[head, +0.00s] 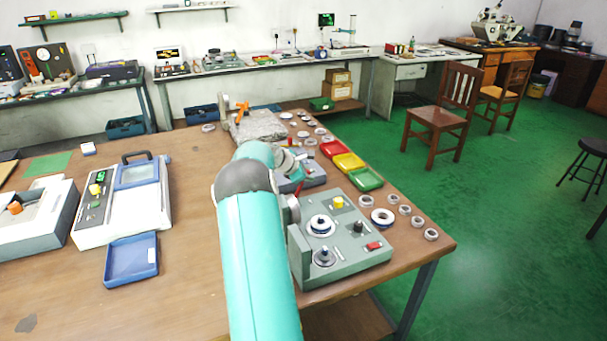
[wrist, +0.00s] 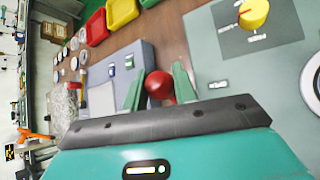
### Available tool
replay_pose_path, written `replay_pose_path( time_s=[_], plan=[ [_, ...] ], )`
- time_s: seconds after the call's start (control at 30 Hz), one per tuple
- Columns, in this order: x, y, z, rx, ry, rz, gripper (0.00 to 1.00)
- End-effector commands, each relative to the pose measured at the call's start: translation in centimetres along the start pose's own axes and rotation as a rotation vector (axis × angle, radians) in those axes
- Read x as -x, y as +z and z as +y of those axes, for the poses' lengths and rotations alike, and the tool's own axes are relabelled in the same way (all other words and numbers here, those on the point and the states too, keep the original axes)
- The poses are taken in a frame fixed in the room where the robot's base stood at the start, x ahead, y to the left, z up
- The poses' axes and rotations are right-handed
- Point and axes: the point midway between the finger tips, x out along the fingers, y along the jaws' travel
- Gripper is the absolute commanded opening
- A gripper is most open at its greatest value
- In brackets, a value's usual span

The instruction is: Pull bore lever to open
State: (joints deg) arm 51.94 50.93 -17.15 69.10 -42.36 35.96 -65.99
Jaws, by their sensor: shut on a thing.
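The lever's red ball knob (wrist: 159,85) sits between the two green fingers of my gripper (wrist: 158,88) in the wrist view. The fingers are shut on it. In the head view my arm reaches over the bench, and the red lever (head: 299,188) shows only as a thin red piece beside my gripper (head: 289,165). The blue-grey device (head: 314,173) stands just behind it and also shows in the wrist view (wrist: 118,60). My arm hides part of this device and most of the lever, so I cannot tell the lever's angle well.
A green-grey machine (head: 375,255) with a yellow knob (head: 338,202) and red switch stands close on the right. Red, yellow (head: 349,162) and green trays lie behind it. Several bearing rings (head: 382,217) lie near the right edge. A blue tray (head: 132,260) lies left on open bench.

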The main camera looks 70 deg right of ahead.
Motion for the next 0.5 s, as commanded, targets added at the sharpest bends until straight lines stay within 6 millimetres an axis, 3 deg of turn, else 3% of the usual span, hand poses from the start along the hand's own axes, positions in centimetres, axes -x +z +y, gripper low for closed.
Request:
replay_pose_path(
  time_s=[0.43,0.47,0.5],
  plan=[
    [-0.29,0.27,-0.16,0.002,-0.002,-0.005,0.0],
    [-0.3,0.27,-0.17,0.002,-0.003,-0.005,0.31],
    [-0.29,0.27,-0.17,0.002,-0.003,-0.005,0.39]
  ],
)
